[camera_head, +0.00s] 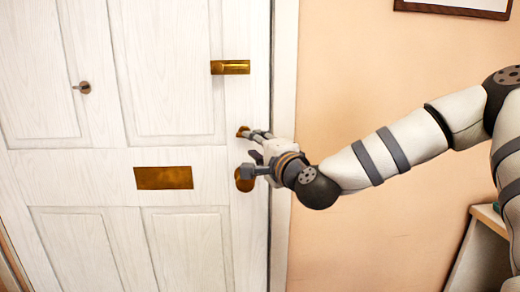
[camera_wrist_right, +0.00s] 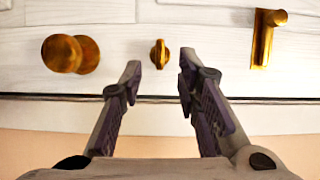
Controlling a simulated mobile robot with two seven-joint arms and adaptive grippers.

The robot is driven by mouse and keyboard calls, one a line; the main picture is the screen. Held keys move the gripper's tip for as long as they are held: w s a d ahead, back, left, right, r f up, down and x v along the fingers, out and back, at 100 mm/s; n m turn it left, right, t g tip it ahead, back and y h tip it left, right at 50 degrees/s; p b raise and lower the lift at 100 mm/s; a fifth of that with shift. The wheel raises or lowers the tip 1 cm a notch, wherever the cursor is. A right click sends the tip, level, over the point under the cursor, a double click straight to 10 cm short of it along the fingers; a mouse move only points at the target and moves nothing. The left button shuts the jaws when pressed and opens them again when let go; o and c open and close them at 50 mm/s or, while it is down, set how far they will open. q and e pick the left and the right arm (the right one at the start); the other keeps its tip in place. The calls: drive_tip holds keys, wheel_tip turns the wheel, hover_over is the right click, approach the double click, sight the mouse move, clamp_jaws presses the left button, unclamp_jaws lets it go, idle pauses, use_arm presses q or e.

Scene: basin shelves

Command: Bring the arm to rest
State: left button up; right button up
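My right arm reaches in from the right towards the door. My right gripper (camera_head: 252,153) is in front of the door's edge, beside the brass hardware. The wrist view shows its two fingers apart with nothing between the pads (camera_wrist_right: 160,82). A small brass thumb-turn (camera_wrist_right: 160,54) lies beyond the gap between the fingertips. In the head view the knob (camera_head: 245,182) is partly hidden by the gripper. My left gripper is not in view.
The white panelled door (camera_head: 175,60) looks shut in its frame (camera_head: 284,60). It bears a brass mail plate (camera_head: 164,178) and a small fitting (camera_head: 82,87). A shelf unit (camera_head: 482,258) stands at the lower right.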

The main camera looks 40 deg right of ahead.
drive_tip(key=s, duration=0.3)
drive_tip(key=shift+s+a, duration=0.35)
drive_tip(key=s+a+f+n+g+y, duration=0.1)
drive_tip(key=s+a+f+n+g, duration=0.2)
drive_tip(key=f, duration=0.6)
drive_tip(key=s+a+f+n+g+y, duration=0.1)
drive_tip(key=s+a+f+n+g, duration=0.25)
drive_tip(key=f, duration=0.65)
drive_tip(key=s+a+f+n+g+y, duration=0.2)
drive_tip(key=s+a+f+n+g, duration=0.15)
drive_tip(key=f, duration=0.55)
drive_tip(key=s+a+f+n+g, duration=0.1)
drive_tip(key=s+f+n+g, duration=0.3)
drive_tip(key=s, duration=1)
drive_tip(key=s+a+f+n+g+h, duration=0.1)
drive_tip(key=s+f+n+g, duration=0.4)
drive_tip(key=s+f, duration=0.6)
drive_tip(key=s, duration=0.4)
drive_tip(key=shift+s, duration=0.2)
drive_tip(key=shift+w, duration=0.1)
